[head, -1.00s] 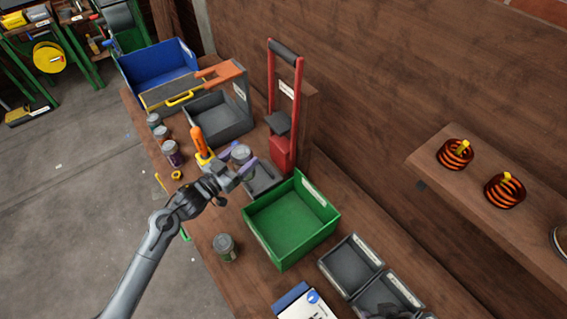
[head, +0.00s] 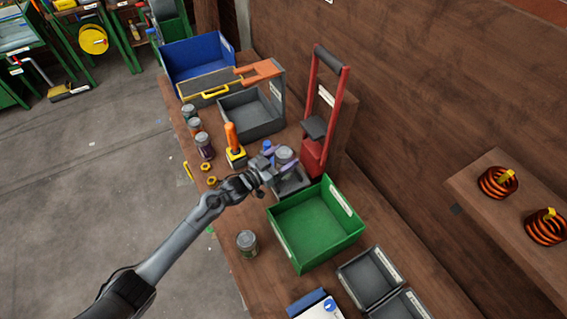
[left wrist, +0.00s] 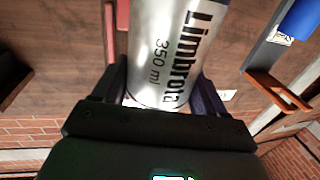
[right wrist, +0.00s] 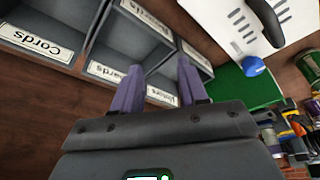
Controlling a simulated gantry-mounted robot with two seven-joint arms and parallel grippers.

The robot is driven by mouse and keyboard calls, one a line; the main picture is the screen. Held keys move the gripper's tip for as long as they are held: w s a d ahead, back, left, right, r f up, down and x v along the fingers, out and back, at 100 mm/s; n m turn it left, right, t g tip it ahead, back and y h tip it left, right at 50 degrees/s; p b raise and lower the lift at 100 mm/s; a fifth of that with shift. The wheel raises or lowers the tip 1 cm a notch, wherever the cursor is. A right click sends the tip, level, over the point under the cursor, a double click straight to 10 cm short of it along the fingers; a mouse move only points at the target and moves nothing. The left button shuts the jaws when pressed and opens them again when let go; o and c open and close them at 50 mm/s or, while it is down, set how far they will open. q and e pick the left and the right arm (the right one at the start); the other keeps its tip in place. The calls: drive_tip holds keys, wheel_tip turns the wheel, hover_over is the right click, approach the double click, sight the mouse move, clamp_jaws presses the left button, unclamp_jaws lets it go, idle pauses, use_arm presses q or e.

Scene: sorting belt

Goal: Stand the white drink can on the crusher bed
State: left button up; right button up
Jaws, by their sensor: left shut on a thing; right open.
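The drink can (head: 284,154) is pale silver-white with dark lettering "Limbrola 350 ml". My left gripper (head: 279,161) is shut around it, one finger on each side. In the left wrist view the can (left wrist: 165,50) fills the space between the fingers. The crusher (head: 314,150) has a red frame and a dark handle. Its grey bed (head: 291,184) is directly below the can in the head view. The gripper partly hides the bed, so I cannot tell whether the can touches it. My right gripper (right wrist: 158,92) is open and empty above labelled grey compartments.
A green bin (head: 316,222) stands just in front of the crusher. A grey bin (head: 250,115) and an orange-handled tool (head: 233,145) are behind my left gripper. Several cans line the left edge; another can (head: 247,243) stands nearer. Grey trays (head: 370,278) are at front right.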

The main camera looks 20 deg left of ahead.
sight(277, 168)
use_arm(q)
drive_tip(key=shift+f, duration=1.4)
drive_tip(key=shift+f+b, duration=0.2)
drive_tip(key=shift+b, duration=0.1)
drive_tip(key=o, duration=1)
drive_tip(key=shift+r, duration=0.15)
